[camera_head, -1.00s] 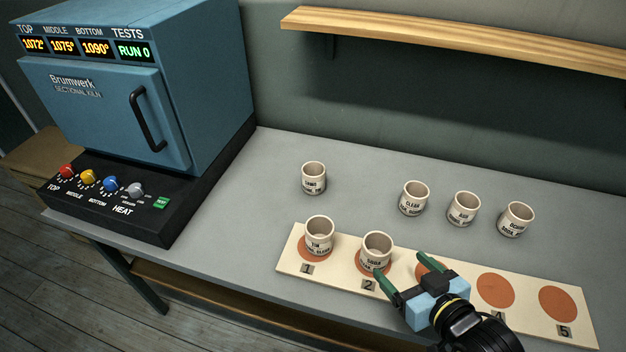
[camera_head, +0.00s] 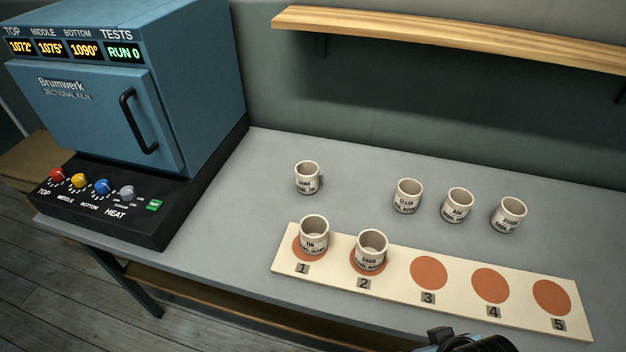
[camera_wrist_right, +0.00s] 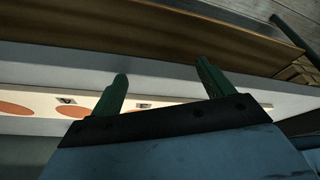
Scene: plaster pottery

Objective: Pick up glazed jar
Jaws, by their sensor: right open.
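Several glazed jars, cream with dark lettering, stand upright on the grey bench. The TIN jar (camera_head: 313,234) is on spot 1 of the cream board (camera_head: 458,314); the SODA jar (camera_head: 371,251) is on spot 2. Behind them stand a jar at the left (camera_head: 307,177), the CLEAN jar (camera_head: 407,196), the ASH jar (camera_head: 457,205) and a jar at the right (camera_head: 508,215). In the right wrist view my right gripper (camera_wrist_right: 160,78) is open and empty, its green fingers apart near the board and bench edge. In the head view only part of it shows at the bottom edge. My left gripper is not in view.
A blue kiln (camera_head: 75,110) with coloured knobs stands at the bench's left end. A wooden shelf (camera_head: 450,37) hangs on the wall above. Spots 3, 4 and 5 on the board are bare. The bench (camera_head: 245,205) is clear between the kiln and the jars.

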